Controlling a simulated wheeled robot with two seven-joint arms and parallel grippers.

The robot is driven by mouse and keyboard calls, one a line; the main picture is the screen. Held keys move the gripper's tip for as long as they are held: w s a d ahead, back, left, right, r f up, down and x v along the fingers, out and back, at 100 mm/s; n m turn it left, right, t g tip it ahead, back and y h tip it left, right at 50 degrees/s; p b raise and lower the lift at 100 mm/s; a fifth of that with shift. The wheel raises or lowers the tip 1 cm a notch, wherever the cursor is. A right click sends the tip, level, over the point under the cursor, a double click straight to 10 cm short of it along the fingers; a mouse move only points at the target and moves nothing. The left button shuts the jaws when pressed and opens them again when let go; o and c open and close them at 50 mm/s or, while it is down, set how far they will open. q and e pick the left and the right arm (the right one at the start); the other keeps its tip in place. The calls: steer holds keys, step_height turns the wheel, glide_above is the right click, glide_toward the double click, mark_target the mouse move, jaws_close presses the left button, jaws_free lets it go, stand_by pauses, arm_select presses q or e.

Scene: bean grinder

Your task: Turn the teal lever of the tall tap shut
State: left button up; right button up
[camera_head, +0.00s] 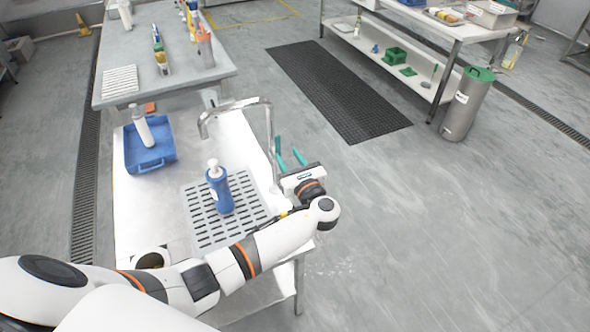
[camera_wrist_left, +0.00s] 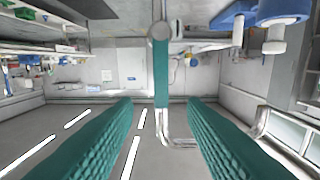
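The tall tap (camera_head: 268,125) rises from the right side of the sink table, its spout bent over to the left. In the left wrist view, which is upside down, its teal lever (camera_wrist_left: 161,75) runs lengthwise from a round grey joint. My left gripper (camera_head: 287,146) reaches the tap from the front right. In the left wrist view its two teal fingers (camera_wrist_left: 160,102) are apart, with the lever between them and a gap on each side. In the head view I cannot clearly separate lever from fingers. My right gripper is not in view.
A blue tray (camera_head: 168,153) with a white bottle (camera_head: 142,126) lies at the back left of the table. Open floor lies to the right.

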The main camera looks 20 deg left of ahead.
arm_select(q)
steer(key=shift+b+v, duration=0.3)
steer(key=shift+v, duration=1.8)
